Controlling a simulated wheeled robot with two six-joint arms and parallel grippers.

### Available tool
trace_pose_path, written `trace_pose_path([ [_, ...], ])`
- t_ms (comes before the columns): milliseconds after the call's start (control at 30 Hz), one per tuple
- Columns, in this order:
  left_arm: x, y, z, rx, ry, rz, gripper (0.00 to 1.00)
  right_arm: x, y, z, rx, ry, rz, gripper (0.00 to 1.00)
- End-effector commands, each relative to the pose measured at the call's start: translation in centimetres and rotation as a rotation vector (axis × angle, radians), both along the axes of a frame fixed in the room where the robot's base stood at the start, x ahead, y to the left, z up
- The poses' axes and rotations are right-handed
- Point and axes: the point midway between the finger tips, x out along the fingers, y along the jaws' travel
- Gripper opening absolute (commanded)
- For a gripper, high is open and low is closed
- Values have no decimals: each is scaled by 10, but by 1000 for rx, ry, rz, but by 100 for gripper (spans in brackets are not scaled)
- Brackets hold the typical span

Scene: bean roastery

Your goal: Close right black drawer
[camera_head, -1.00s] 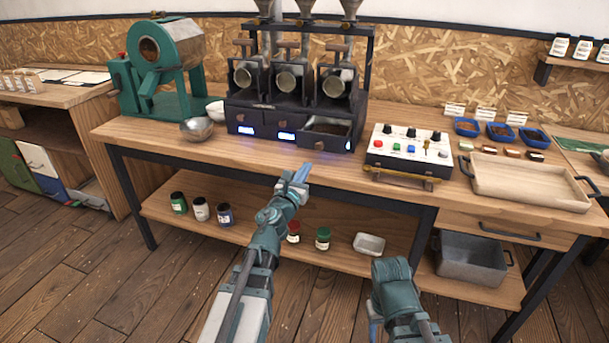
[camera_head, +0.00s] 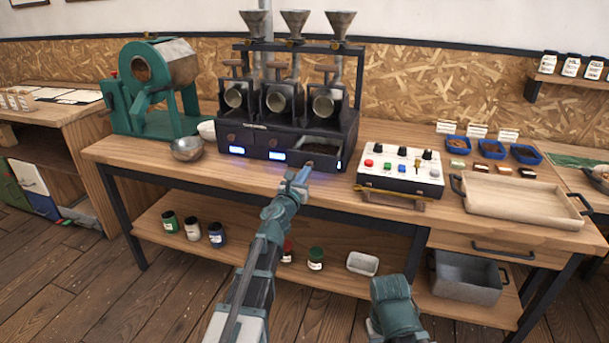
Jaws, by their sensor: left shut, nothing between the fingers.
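The black machine (camera_head: 265,130) with several funnels stands on the wooden workbench. Its right black drawer (camera_head: 317,161) is pulled out, and its dark inside shows from above. The other drawers to its left look shut, with lit blue-white labels. My left gripper (camera_head: 304,173) is shut and empty, its tip just in front of the right drawer's front near the knob. I cannot tell whether it touches. My right arm (camera_head: 396,308) shows at the bottom right, below the bench; its fingertips are hidden.
A white control panel (camera_head: 401,172) stands right of the machine, with a wooden tray (camera_head: 520,198) beyond it. A metal bowl (camera_head: 187,149) and a green roaster (camera_head: 155,90) are on the left.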

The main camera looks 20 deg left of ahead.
Motion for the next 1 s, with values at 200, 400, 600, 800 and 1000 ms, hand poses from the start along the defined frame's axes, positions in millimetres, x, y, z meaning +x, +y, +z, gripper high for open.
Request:
trace_pose_path([
  [200,51,-1,0,0,0,-1,0,0,0,0,0,0,0,50],
  [400,108,-3,0,-1,0,-1,0,0,0,0,0,0,0,50],
  [600,125,-4,0,0,0,0,0,0,0,0,0,0,0,50],
  [800,126,-4,1,-1,0,0,0,0,0,1,0,0,0,50],
  [1000,125,-4,1,-2,-1,-1,0,0,0,1,0,0,0,50],
])
